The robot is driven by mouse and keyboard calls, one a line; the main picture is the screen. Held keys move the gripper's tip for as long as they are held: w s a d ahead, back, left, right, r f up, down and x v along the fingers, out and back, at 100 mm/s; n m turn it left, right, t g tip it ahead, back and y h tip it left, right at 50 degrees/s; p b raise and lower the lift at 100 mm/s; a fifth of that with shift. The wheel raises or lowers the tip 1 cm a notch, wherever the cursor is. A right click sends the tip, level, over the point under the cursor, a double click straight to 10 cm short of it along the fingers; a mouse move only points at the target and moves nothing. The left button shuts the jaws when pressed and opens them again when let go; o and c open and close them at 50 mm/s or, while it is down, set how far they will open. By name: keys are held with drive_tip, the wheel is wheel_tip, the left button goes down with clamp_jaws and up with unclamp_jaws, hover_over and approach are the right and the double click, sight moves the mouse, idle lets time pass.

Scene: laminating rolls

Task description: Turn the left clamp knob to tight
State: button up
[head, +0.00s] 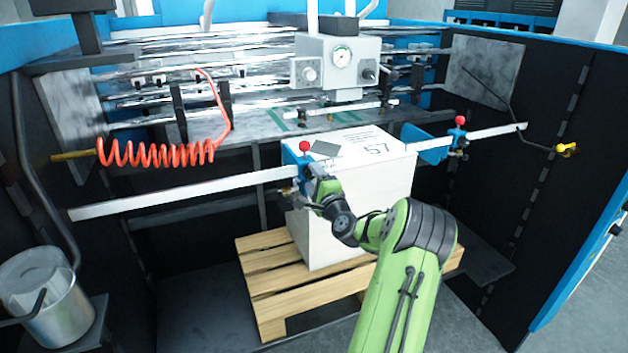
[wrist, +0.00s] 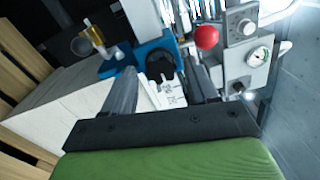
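The left clamp (head: 292,157) is a blue block with a red ball on top, on a long pale metal bar. In the wrist view the blue block (wrist: 114,66) carries a black round knob (wrist: 161,64), and the red ball (wrist: 207,37) is to its right. My gripper (wrist: 162,75) is open. Its two fingers stand on either side of the knob's line, with visible gaps to it; how deep the knob sits between them I cannot tell. In the head view my gripper (head: 318,184) is close at the left clamp and hides its lower front, including the knob.
A white stack (head: 390,184) stands on a wooden pallet (head: 262,280) right beside the clamp. The right clamp (head: 432,150) is farther along the bar (head: 180,194). A gauge box (head: 340,62) is behind. A red coiled hose (head: 155,154) hangs at left.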

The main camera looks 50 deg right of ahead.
drive_tip(key=r+b+v, duration=0.1)
drive_tip(key=b+v, duration=0.3)
drive_tip(key=v, duration=1.1)
drive_tip(key=shift+s+f, duration=0.35)
drive_tip(key=shift+f, duration=0.15)
drive_tip(key=shift+a, duration=0.15)
